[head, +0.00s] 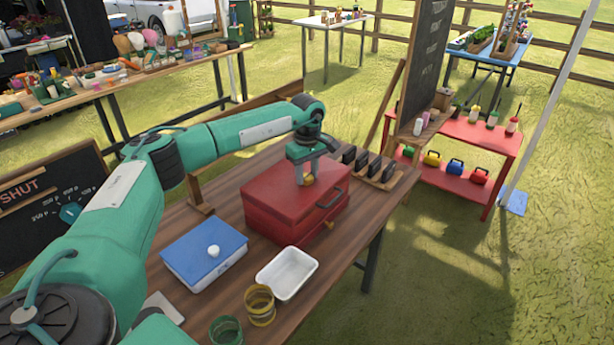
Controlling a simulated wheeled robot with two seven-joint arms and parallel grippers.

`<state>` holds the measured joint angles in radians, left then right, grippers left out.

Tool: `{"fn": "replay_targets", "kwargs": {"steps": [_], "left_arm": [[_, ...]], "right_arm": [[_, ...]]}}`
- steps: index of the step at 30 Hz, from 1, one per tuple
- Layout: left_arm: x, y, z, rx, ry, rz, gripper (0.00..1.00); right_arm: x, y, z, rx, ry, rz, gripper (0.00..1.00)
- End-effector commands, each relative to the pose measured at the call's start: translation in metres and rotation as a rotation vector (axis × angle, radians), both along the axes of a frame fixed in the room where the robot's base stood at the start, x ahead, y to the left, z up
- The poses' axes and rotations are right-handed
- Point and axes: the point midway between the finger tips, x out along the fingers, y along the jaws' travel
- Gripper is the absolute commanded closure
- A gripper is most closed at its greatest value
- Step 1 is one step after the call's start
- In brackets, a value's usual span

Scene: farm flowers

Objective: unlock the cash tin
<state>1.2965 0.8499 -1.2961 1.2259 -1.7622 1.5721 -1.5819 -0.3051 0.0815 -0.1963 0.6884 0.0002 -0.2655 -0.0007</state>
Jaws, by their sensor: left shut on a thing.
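The red cash tin (268,226) stands closed on the wooden table, with a dark handle (331,197) on its right-hand side. My left gripper (306,178) points down over the tin's lid. It is shut on a small brass-coloured thing (308,182), which may be a key; its shape is mostly hidden by the fingers. I cannot tell whether this thing touches the lid. Another small brass-coloured piece (330,226) shows low on the tin's right-hand side, below the handle. My right gripper is not in view.
A blue-lidded box (205,247), an empty white tray (286,273), a yellow ring-like holder (260,304) and a green one (226,331) are on the near table. A rack with dark blocks (368,166) stands behind the tin. A chalkboard (424,70) rises at the back right.

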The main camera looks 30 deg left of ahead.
Motion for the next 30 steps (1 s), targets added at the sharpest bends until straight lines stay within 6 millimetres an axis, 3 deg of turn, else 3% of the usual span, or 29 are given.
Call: {"fn": "replay_targets", "kwargs": {"steps": [7, 24, 25, 28, 30], "left_arm": [[0.001, 0.000, 0.001, 0.000, -0.003, -0.093, 0.87], [0.001, 0.000, 0.001, 0.001, -0.004, -0.125, 0.87], [0.001, 0.000, 0.001, 0.001, -0.004, -0.125, 0.62], [0.001, 0.000, 0.001, 0.000, -0.002, -0.124, 0.43], [0.000, 0.000, 0.001, 0.000, -0.002, -0.124, 0.42]], "right_arm": [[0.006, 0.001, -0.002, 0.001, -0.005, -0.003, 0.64], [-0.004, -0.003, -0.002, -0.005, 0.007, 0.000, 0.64], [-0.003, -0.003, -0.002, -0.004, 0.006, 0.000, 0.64], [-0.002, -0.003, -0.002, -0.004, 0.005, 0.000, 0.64], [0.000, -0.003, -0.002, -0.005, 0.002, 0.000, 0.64]]}}
